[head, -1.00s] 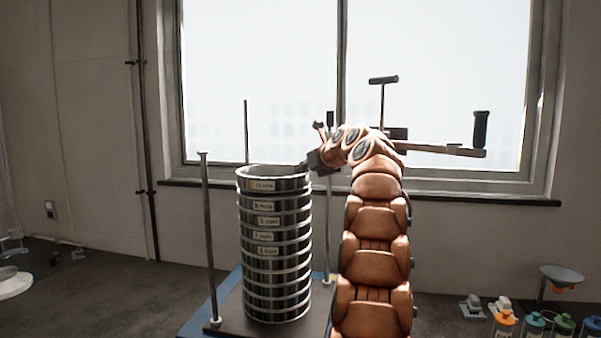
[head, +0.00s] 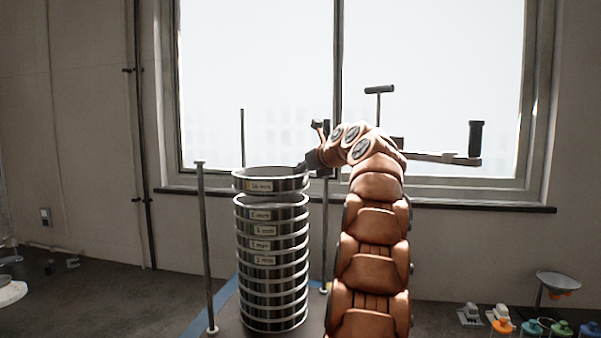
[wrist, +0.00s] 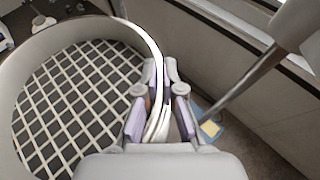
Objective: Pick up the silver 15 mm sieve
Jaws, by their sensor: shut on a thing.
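The silver sieve (head: 270,184) with a label that seems to read 15 mm is at the top in the head view, lifted just above the stack and slightly tilted. In the wrist view its wide square mesh (wrist: 75,100) and round wall show at the left. My gripper (head: 308,168) is shut on the right side of its rim; in the wrist view my gripper's fingers (wrist: 160,105) sit on both sides of the wall. Below is the stack of silver sieves (head: 271,265), several of them labelled, with a visible gap under the lifted one.
Upright rods stand around the stack, one at the left (head: 205,245) and one at the right behind (head: 325,235). A dark shaker base (head: 235,328) lies under the stack. Bottles with coloured caps (head: 532,327) and a bowl on a stand (head: 558,281) are at the lower right.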

